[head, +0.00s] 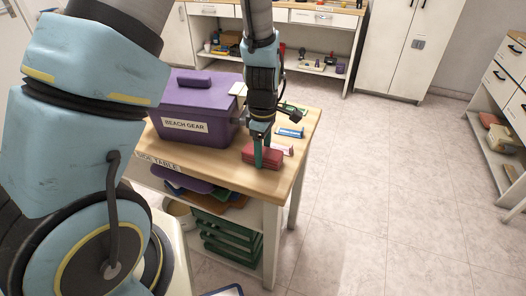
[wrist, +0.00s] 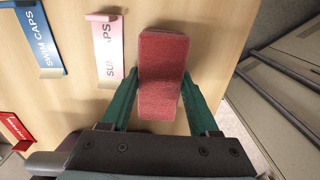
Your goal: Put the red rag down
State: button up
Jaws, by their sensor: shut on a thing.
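The red rag (head: 262,157) is a folded, block-like red cloth at the front right part of the wooden side table (head: 208,176). My gripper (head: 262,146) points down over it with green fingers. In the wrist view the red rag (wrist: 161,75) lies between the two green fingers of my gripper (wrist: 158,98), which are shut on its sides. The rag is at or just above the table top; I cannot tell whether it touches the wood.
A purple box (head: 193,110) labelled "BEACH GEAR" stands left of my gripper. Blue (head: 289,132), pink (head: 281,150) and red (wrist: 17,130) label holders stand near the rag. Green crates (head: 225,240) sit on the shelf below. The floor to the right is clear.

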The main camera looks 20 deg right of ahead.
jog(key=shift+f, duration=0.15)
jog(key=o, duration=1.2)
notch_tip(320, 180, up, 12)
jog(key=shift+r+b, duration=0.2)
jog(key=shift+b, duration=0.35)
